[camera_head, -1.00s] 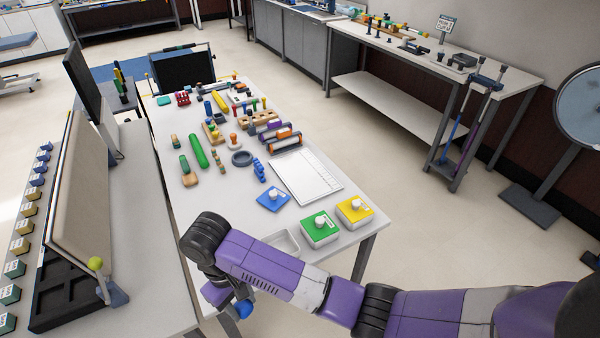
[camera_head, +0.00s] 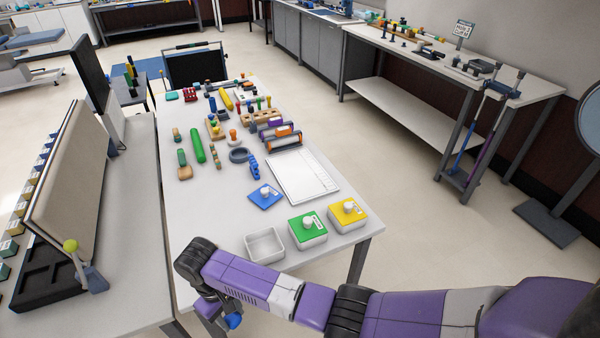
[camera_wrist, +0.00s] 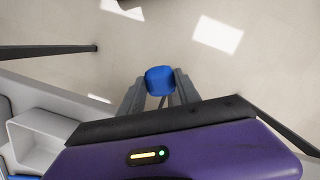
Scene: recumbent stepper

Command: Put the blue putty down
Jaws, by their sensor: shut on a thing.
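The blue putty (camera_wrist: 160,80) is a small rounded blue lump between the fingertips of my gripper (camera_wrist: 158,86) in the wrist view. My gripper is shut on it. In the head view the blue putty (camera_head: 233,321) shows at the lower left, below my dark wrist joint, and most of the fingers are hidden by my arm. In the wrist view only the floor shows beneath the putty, so it hangs beyond the table's near edge.
Tubs with a green lid (camera_head: 307,226) and a yellow lid (camera_head: 347,212) stand right of the open tub. A white board (camera_head: 300,174) and several therapy tools lie farther back. The table's left front is bare. A second bench (camera_head: 120,270) stands left.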

